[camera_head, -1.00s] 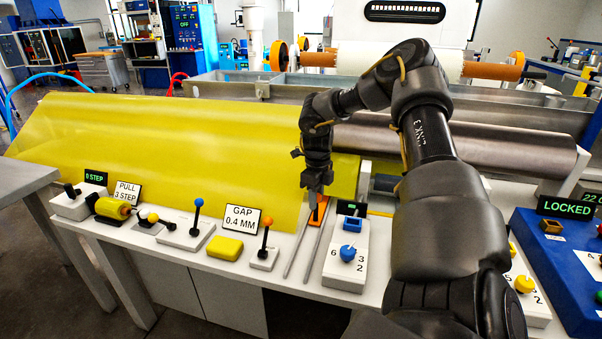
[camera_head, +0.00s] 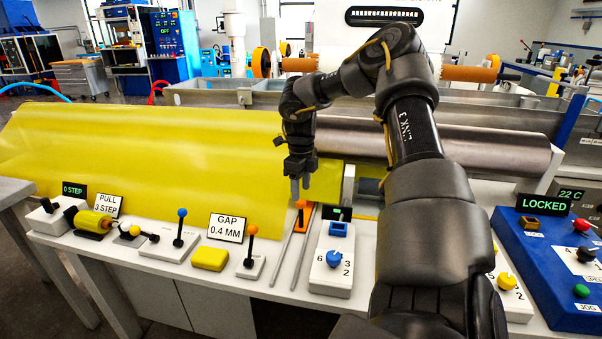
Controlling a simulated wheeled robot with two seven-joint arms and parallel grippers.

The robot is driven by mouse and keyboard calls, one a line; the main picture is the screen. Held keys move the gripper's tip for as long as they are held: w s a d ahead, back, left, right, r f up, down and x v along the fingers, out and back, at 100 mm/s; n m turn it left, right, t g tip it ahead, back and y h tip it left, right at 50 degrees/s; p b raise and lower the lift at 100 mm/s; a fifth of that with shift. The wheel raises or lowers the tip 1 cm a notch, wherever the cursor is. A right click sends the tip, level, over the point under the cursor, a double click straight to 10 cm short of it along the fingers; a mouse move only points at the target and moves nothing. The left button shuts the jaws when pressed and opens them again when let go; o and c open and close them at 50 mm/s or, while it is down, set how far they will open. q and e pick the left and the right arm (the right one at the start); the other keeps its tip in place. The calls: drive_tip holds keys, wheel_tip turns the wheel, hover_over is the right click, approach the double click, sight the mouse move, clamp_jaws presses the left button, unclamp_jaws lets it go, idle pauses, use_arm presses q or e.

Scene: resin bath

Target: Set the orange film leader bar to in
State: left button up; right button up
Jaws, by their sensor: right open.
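The orange film leader bar (camera_head: 304,217) is a small orange piece with a rounded orange top. It sits on the white bench at the far end of two thin metal rails (camera_head: 288,247), by the lower edge of the yellow film (camera_head: 150,165). My right gripper (camera_head: 300,189) points down just above the bar, in front of the film. Its two fingers are apart and appear empty. Whether the fingertips touch the bar's top is hard to tell. My left gripper is out of view.
A lever with an orange knob (camera_head: 251,231) and a yellow block (camera_head: 210,258) stand left of the rails. A white dial box with a blue knob (camera_head: 334,258) stands close on the right. A blue panel (camera_head: 545,260) reading LOCKED is further right.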

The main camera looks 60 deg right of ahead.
wheel_tip(320, 180, up, 4)
drive_tip(key=shift+r, duration=0.2)
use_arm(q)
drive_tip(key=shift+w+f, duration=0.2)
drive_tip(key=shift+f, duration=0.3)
use_arm(e)
drive_tip(key=shift+r, duration=0.4)
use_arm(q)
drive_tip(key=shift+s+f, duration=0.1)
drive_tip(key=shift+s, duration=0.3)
